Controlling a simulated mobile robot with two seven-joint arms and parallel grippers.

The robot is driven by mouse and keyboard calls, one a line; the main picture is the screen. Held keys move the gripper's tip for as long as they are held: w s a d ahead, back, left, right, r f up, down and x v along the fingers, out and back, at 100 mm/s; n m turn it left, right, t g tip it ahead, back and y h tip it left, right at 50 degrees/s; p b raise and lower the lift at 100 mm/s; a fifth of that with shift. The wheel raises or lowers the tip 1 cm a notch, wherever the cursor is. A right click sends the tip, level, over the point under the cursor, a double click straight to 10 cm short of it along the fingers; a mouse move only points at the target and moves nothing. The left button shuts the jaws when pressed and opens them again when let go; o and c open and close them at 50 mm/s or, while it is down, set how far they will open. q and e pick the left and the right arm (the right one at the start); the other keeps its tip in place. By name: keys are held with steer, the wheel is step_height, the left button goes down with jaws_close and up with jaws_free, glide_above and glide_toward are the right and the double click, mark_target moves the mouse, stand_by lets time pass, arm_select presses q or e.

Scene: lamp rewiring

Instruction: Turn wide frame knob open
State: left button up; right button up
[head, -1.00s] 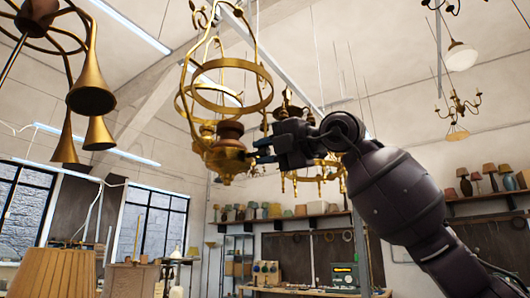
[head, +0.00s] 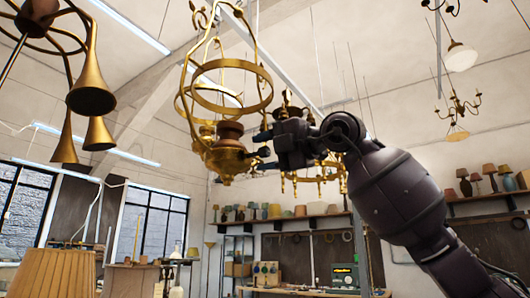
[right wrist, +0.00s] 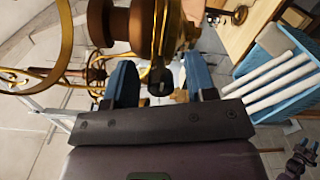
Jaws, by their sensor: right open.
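A brass hanging lamp frame (head: 228,160) with wide rings and a brown wooden-looking body hangs at the upper middle of the head view. In the right wrist view its brown body (right wrist: 130,24) fills the top. A small dark knob (right wrist: 160,84) on a stem projects from it towards my wrist camera. My right gripper (right wrist: 158,78) is open, with one blue finger on each side of the knob, and I see gaps on both sides. In the head view my right gripper (head: 264,152) is at the lamp's right side, where the knob is not clear.
A brass horn lamp (head: 92,95) hangs at the upper left. A pleated shade (head: 56,272) stands at the lower left. More chandeliers hang behind and to the right. In the right wrist view a blue crate (right wrist: 280,80) with white tubes is at the right, below.

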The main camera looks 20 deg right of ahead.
steer(key=b+v, duration=0.1)
steer(key=v, duration=0.9)
steer(key=shift+s+d, duration=0.25)
steer(key=shift+s, duration=0.05)
